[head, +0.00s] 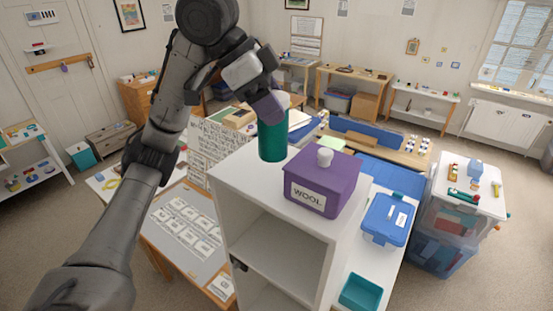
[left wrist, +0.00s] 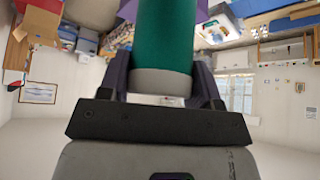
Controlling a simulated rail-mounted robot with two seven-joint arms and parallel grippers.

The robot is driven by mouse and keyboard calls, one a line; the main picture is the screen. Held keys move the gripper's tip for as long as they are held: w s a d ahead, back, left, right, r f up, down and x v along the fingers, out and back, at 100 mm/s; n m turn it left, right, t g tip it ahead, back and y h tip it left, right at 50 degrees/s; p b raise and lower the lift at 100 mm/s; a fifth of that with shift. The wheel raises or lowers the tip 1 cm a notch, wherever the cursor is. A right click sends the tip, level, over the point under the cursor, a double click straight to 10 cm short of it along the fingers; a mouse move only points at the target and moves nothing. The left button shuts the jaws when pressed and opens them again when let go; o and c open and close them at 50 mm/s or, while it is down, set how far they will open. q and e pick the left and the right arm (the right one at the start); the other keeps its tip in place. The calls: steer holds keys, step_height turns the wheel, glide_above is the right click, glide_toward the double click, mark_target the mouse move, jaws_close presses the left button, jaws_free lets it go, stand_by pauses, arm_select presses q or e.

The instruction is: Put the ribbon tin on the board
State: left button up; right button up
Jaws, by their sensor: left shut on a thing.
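A teal cylinder with a pale end (head: 272,138), which looks like the ribbon tin, hangs upright from my left gripper (head: 268,104). No label on it is readable. In the left wrist view the tin (left wrist: 163,40) stands between the two dark fingers of the left gripper (left wrist: 163,80), which is shut on it. The tin shows over the far part of a white cabinet's top (head: 240,172); I cannot tell whether it touches. A grey board with several cards (head: 165,247) lies on a wooden table to the left, lower than the cabinet top. My right gripper is not in view.
A purple box labelled WOOL (head: 335,175) with a white knob stands on the cabinet just right of the tin. A blue lidded box (head: 388,220) and a teal tray (head: 360,291) are lower right. A white lettered panel (head: 205,150) stands left of the tin.

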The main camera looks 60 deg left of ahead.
arm_select(q)
steer(key=w+a+f, duration=0.2)
steer(key=a+f, duration=0.8)
steer(key=shift+w+a+f, duration=0.2)
steer(key=shift+w+a, duration=0.05)
steer(key=shift+w, duration=0.05)
steer(key=shift+f+b, duration=0.2)
steer(key=shift+b, duration=0.15)
steer(key=o, duration=1)
steer(key=shift+r, duration=0.1)
steer(key=p+v, duration=0.1)
steer(key=v, duration=1.1)
steer(key=shift+r+p, duration=0.1)
steer(key=shift+p, duration=0.2)
